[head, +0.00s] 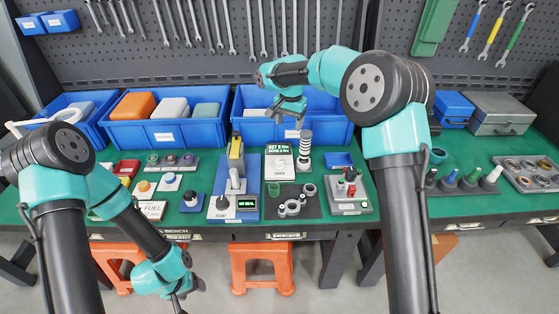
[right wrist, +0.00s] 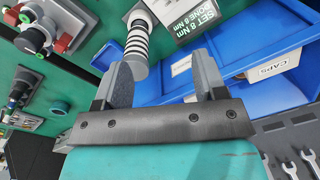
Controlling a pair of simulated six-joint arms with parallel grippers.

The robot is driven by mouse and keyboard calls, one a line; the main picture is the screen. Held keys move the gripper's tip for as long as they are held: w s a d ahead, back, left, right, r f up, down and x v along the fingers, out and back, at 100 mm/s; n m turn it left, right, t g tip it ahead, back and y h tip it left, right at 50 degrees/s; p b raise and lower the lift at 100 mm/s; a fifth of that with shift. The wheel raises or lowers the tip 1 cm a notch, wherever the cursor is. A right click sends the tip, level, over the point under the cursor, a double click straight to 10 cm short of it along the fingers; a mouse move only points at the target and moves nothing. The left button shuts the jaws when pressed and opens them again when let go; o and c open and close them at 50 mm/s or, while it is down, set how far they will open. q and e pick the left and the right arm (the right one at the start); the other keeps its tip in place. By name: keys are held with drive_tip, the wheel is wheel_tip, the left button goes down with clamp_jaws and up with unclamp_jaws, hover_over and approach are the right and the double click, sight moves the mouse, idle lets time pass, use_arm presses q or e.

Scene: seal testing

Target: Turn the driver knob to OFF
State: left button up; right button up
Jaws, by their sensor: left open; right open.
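A black-and-white striped upright cylinder (head: 304,150) stands on the green mat beside a white sign reading SET 8 Nm (head: 279,160). I cannot tell for sure which part is the driver knob. My right gripper (head: 287,117) is open and empty above and behind the sign. In the right wrist view its fingers (right wrist: 158,75) are spread, with the striped cylinder (right wrist: 137,42) beyond the left finger's tip, apparently not held. My left gripper (head: 179,298) hangs low, in front of the bench's front edge, away from the bench objects; its jaws are small in view.
Blue bins (head: 168,133) line the back. Orange stools (head: 262,257) stand below the bench.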

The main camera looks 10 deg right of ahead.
sight(279, 161)
drive_tip(key=a+m, duration=0.2)
drive_tip(key=m, duration=0.1)
drive_tip(key=shift+s+a+r+m, duration=0.1)
drive_tip(key=shift+s+a+m, duration=0.2)
drive_tip(key=shift+s+a, duration=0.1)
drive_tip(key=f, duration=1.7)
drive_tip(key=shift+w+a+f, duration=0.2)
drive_tip(key=shift+w+a, duration=0.05)
drive_tip(key=shift+w, duration=0.15)
drive_tip(key=shift+c, duration=0.4)
drive_tip(key=c, duration=0.8)
drive_tip(key=shift+c, duration=0.2)
